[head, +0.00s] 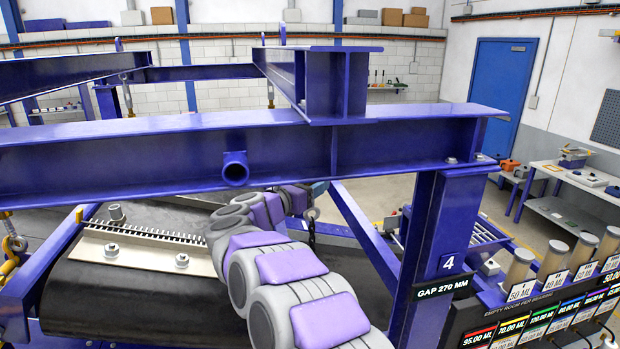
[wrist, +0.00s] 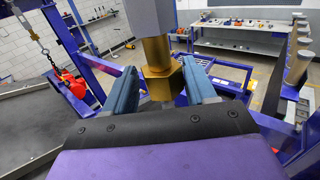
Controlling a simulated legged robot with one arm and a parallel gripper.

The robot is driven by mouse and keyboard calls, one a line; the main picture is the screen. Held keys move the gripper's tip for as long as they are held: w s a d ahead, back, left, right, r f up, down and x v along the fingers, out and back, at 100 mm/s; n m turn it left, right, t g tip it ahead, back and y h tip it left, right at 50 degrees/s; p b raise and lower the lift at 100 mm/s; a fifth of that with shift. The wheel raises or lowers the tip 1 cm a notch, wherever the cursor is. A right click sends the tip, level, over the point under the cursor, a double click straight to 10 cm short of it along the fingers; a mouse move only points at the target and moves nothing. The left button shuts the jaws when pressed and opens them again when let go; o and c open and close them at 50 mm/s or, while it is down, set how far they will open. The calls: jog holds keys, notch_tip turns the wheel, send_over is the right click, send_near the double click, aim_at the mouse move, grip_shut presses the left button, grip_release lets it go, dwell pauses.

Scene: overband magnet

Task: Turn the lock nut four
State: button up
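The nut nearly fills the space between the fingers. I cannot tell whether they touch it. In the head view a plate with the number 4 (head: 451,263) is on the blue post, above a label reading "GAP 270 MM" (head: 443,288).
A large blue beam (head: 130,150) crosses above my arm. A black belt (head: 130,300) with a bolted splice plate (head: 140,248) lies at left. A rack with several capped cylinders (head: 553,262) stands at right. A red hoist hook (wrist: 72,82) hangs at left in the wrist view.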

jog(key=shift+o, duration=0.7)
jog(key=shift+r, duration=0.1)
